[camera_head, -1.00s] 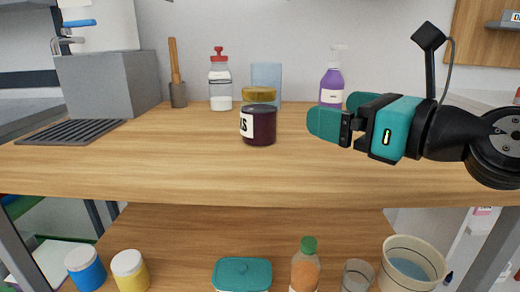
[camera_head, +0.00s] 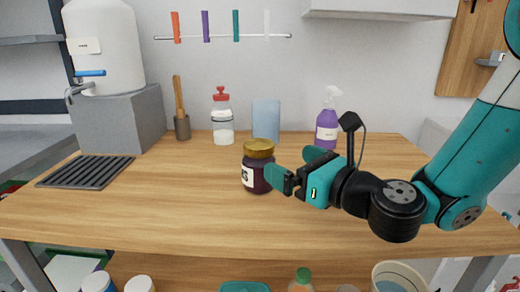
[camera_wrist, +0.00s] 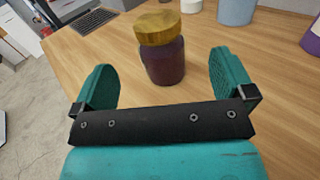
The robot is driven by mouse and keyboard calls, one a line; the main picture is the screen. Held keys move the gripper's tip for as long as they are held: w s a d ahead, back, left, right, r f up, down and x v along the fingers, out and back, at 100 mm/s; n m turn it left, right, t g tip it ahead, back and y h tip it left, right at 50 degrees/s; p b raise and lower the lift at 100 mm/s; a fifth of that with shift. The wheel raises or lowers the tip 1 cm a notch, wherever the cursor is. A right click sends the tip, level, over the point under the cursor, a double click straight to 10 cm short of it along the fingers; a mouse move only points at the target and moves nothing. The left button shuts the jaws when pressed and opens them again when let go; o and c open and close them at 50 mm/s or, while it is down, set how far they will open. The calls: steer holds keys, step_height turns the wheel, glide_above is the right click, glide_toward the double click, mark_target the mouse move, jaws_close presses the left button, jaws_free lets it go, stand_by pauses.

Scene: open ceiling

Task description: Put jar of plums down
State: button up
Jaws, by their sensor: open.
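The jar of plums (camera_head: 257,172) is a dark purple jar with a gold lid and a white label. It stands upright on the wooden table. In the wrist view the jar (camera_wrist: 162,62) stands just beyond the fingertips, centred between them. My gripper (camera_head: 290,170) is open and empty, just right of the jar in the head view. In the wrist view its two teal fingers (camera_wrist: 162,84) are spread wide, and I see no contact with the jar.
A purple spray bottle (camera_head: 328,124), a blue cup (camera_head: 266,120), a red-topped bottle (camera_head: 222,122) and a brown holder (camera_head: 182,128) stand along the back. A dark drain rack (camera_head: 88,172) lies at left. The front of the table (camera_head: 160,215) is clear.

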mark_target(269, 153)
steer(key=p+x, duration=0.1)
steer(key=x, duration=0.3)
steer(key=shift+w+a+r+p, duration=0.1)
steer(key=shift+a+r+p, duration=0.1)
steer(key=shift+p, duration=0.1)
steer(key=p+x, duration=0.2)
steer(key=x, duration=0.2)
steer(key=shift+w+a+f+p, duration=0.1)
steer(key=shift+a+p, duration=0.15)
steer(key=shift+p, duration=0.05)
steer(key=shift+w+a+f, duration=0.15)
steer(key=shift+w, duration=0.05)
steer(key=c, duration=1.6)
steer(key=shift+r+p, duration=0.3)
steer(key=shift+r, duration=0.1)
jaws_close()
step_height(269, 153, up, 22)
steer(key=p, duration=1.1)
steer(key=shift+p, duration=0.3)
